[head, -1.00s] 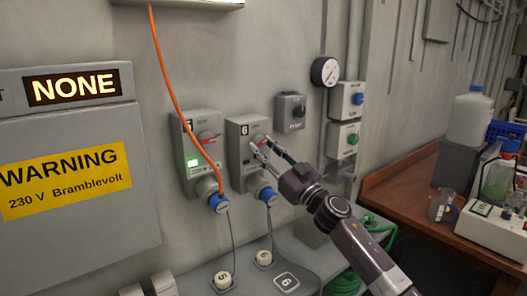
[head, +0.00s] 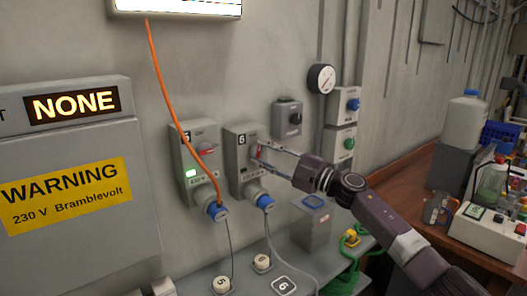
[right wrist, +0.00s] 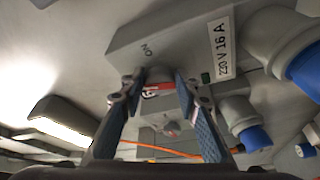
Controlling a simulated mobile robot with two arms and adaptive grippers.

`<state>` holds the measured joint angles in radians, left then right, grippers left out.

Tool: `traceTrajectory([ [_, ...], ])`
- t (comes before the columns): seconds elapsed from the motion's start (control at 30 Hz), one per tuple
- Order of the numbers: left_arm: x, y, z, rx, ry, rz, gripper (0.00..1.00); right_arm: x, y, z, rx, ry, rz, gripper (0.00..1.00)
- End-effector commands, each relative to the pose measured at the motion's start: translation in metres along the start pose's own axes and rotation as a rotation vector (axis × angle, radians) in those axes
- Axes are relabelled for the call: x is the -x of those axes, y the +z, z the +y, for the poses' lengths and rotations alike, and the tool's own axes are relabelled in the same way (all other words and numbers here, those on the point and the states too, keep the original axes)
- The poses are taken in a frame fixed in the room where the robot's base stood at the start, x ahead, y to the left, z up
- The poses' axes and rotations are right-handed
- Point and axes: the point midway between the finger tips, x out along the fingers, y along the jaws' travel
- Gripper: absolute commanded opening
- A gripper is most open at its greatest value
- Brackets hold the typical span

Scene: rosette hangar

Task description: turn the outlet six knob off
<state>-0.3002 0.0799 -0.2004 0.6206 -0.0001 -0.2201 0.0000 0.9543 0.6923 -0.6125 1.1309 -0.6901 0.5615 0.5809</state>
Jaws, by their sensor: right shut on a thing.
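The outlet six box (head: 231,158) is grey, marked 6, and fixed to the wall, with a blue plug (head: 265,201) at its lower end. Its red knob (head: 257,152) stands roughly upright in the head view. My right gripper (head: 260,153) reaches it from the right and is shut on it. In the right wrist view the red knob (right wrist: 153,88) lies between the two fingertips, beside the letters ON and a 230 V 16 A label. The fingers partly hide the knob. My left gripper is not in view.
Outlet five (head: 181,148), with a lit green lamp and an orange cable, is close on the left. A pump switch box (head: 287,117) and a gauge (head: 321,79) are on the right. A grey box with a blue top (head: 313,227) stands below my arm.

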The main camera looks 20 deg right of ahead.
Motion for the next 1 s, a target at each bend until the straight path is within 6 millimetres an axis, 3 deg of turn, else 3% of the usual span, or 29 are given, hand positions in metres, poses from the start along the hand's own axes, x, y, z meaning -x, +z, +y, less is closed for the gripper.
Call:
traceTrajectory([
  [0.4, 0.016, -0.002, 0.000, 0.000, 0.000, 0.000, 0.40, 0.000, 0.000, 0.003, 0.218, -0.092, -0.002, 0.05],
  [1.0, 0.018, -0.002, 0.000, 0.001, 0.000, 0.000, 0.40, 0.000, 0.000, 0.002, 0.265, -0.111, -0.001, 0.05],
])
